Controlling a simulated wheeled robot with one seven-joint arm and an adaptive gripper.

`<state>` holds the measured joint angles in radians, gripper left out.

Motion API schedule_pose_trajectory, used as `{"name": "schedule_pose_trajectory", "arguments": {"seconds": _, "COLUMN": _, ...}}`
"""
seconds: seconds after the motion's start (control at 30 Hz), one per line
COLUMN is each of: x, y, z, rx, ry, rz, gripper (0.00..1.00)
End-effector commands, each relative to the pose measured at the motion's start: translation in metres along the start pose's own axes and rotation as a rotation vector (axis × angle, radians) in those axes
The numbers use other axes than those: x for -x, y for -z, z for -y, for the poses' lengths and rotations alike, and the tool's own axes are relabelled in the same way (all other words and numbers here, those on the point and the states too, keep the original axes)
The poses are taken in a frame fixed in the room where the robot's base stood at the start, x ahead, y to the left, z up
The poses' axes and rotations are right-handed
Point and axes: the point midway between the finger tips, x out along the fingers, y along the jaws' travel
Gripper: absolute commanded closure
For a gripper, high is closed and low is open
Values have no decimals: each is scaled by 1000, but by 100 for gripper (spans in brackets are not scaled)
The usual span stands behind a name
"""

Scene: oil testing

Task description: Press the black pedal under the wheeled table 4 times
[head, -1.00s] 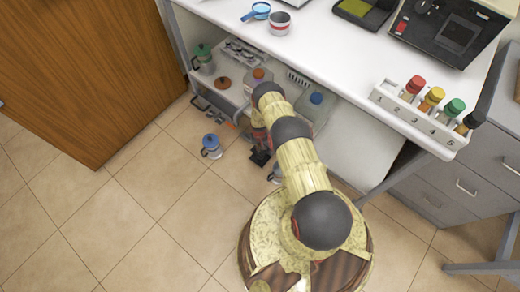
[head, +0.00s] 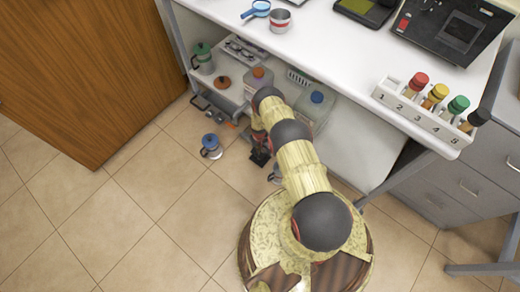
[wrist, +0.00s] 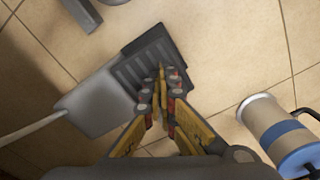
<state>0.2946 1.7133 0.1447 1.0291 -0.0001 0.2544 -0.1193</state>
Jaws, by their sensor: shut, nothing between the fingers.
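The black ribbed pedal (wrist: 150,62) lies on the tiled floor in the wrist view, joined to a grey housing (wrist: 95,104) with a pale cable. My gripper (wrist: 162,74) is shut and empty, with its fingertips over the pedal's lower right part. Whether the tips touch the pedal, and whether it is pushed down, I cannot tell. In the head view my gripper (head: 259,143) points down at the floor by the table's front, partly covered by my arm. The wheeled table (head: 340,50) has a white top and a lower shelf.
A blue and white pot (head: 211,146) stands on the floor left of my gripper; another blue-banded pot (wrist: 275,130) is at the right in the wrist view. Bottles stand under the tabletop. A rack of colour-capped vials (head: 420,112) is on top. The floor at front left is clear.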

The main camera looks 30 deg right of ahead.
Motion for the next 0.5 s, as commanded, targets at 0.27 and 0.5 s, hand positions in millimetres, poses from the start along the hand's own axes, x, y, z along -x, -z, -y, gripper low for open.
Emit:
{"name": "schedule_pose_trajectory", "arguments": {"seconds": 0.27, "x": 10, "y": -1, "z": 0, "rx": 0, "ry": 0, "rz": 1, "gripper": 100}}
{"name": "schedule_pose_trajectory", "arguments": {"seconds": 0.5, "x": 26, "y": -1, "z": 0, "rx": 0, "ry": 0, "rz": 1, "gripper": 100}}
